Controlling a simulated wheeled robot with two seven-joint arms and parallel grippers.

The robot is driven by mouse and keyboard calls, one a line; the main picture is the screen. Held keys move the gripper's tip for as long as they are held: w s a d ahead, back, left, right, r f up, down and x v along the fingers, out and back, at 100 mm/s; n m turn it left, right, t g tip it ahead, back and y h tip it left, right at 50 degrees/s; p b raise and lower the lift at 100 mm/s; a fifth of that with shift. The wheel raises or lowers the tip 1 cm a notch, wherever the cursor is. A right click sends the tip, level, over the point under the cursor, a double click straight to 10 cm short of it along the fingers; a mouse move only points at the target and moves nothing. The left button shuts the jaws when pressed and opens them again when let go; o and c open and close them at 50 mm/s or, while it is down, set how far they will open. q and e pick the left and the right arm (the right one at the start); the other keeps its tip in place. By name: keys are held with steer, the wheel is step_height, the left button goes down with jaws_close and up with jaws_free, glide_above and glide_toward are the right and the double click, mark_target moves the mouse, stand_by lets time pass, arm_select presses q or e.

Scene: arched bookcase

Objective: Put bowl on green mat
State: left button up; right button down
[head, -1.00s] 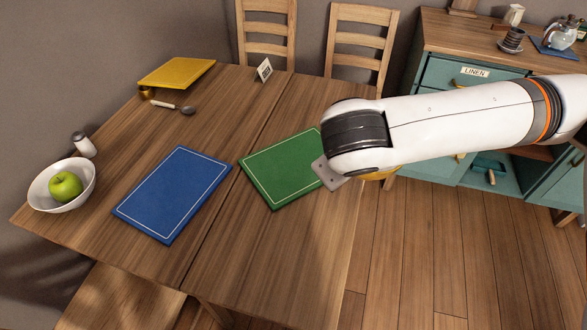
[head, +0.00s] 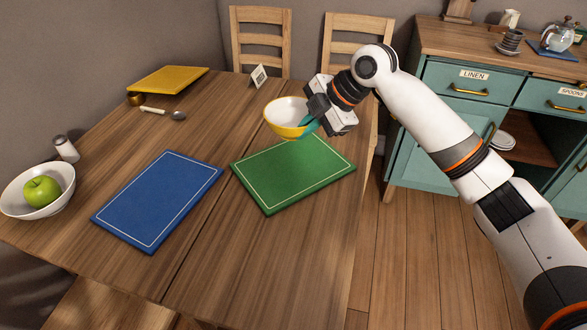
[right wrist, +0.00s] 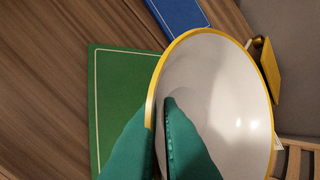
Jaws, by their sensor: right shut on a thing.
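The yellow bowl with a white inside (head: 287,117) is held by its rim in my right gripper (head: 308,122). It hangs above the far edge of the green mat (head: 293,174) and looks roughly level. In the right wrist view, the teal fingers (right wrist: 160,140) pinch the near wall of the bowl (right wrist: 225,95), one inside and one outside. The green mat (right wrist: 115,90) lies below, partly hidden by the bowl and fingers. My left gripper is in neither view.
A blue mat (head: 158,200) lies left of the green mat. A white bowl with a green apple (head: 41,191), a shaker (head: 66,149), a spoon (head: 177,116), a yellow mat (head: 168,80) and a small sign (head: 259,76) are on the table. Teal cabinet (head: 460,125) stands right.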

step_height(320, 180, down, 10)
steer(key=shift+b, duration=0.55)
steer(key=shift+w, duration=0.1)
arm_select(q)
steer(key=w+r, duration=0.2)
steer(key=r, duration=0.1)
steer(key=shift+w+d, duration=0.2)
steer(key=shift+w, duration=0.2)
arm_select(e)
steer(key=shift+f, duration=0.1)
steer(key=c, duration=1.6)
jaws_free()
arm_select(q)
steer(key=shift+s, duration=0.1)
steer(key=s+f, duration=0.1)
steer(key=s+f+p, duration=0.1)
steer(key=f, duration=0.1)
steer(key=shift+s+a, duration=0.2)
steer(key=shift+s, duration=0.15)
arm_select(e)
steer(key=v, duration=1.2)
